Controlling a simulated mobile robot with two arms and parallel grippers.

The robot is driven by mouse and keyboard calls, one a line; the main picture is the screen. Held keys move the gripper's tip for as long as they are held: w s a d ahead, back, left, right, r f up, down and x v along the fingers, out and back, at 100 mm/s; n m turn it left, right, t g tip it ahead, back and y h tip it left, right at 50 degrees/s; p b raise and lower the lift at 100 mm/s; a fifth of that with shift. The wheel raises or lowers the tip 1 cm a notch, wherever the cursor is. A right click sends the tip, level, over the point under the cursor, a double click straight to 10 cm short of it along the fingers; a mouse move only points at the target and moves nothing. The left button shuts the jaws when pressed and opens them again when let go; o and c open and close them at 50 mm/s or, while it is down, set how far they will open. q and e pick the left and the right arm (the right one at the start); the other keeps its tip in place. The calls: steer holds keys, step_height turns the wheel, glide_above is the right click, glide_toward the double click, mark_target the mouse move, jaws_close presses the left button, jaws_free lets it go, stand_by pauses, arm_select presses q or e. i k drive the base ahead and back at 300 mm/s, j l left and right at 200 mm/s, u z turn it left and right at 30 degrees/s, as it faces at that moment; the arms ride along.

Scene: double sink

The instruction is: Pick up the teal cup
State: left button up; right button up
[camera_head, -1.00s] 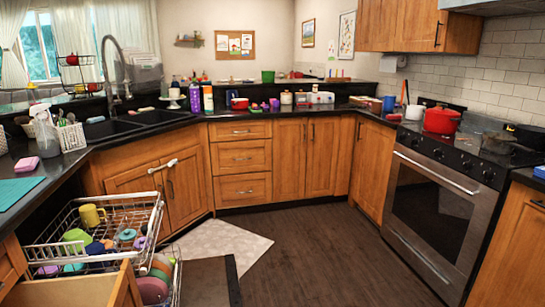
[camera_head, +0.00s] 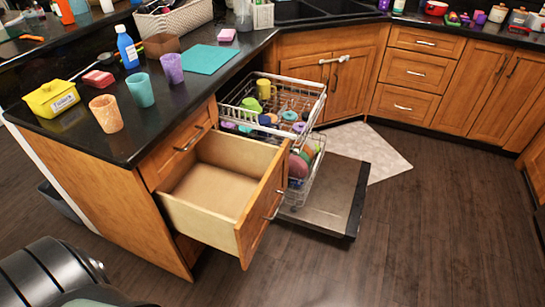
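The teal cup (camera_head: 140,90) stands upright on the black counter (camera_head: 165,120) at the left, near its front edge. A peach-orange cup (camera_head: 106,113) stands to its left and nearer to me, and a purple cup (camera_head: 172,68) stands to its right and farther back. The three cups are apart from each other. Neither gripper shows; a dark part of my own body is at the bottom left, away from the cups.
An empty open drawer (camera_head: 255,240) juts out below the counter. The open dishwasher (camera_head: 355,200) lies behind it. Floor in front is clear.

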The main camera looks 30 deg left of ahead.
mark_target(139, 84)
steer(key=u, duration=0.95)
